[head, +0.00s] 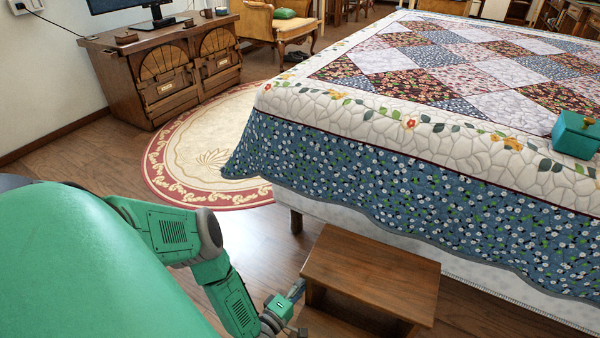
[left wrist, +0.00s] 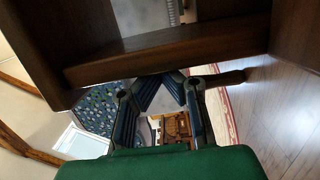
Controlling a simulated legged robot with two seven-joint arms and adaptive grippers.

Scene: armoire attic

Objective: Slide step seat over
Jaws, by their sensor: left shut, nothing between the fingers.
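The wooden step seat (head: 372,272) stands on the floor against the near side of the bed, with a flat top and a lower step (head: 325,322) at its front left. My left gripper (head: 297,290) is at the left side of the step seat, below the top's level. It is shut and empty. In the left wrist view my left gripper (left wrist: 160,80) has its fingertips close to the dark wood of the step seat (left wrist: 170,48). I cannot tell whether they touch. My right gripper is not in view.
The bed (head: 400,200) with its floral quilt fills the right side, and a teal box (head: 576,135) sits on it. A round rug (head: 200,160), a carved wooden cabinet (head: 165,70) and an armchair (head: 290,25) lie farther back. Bare floor (head: 265,235) shows left of the step seat.

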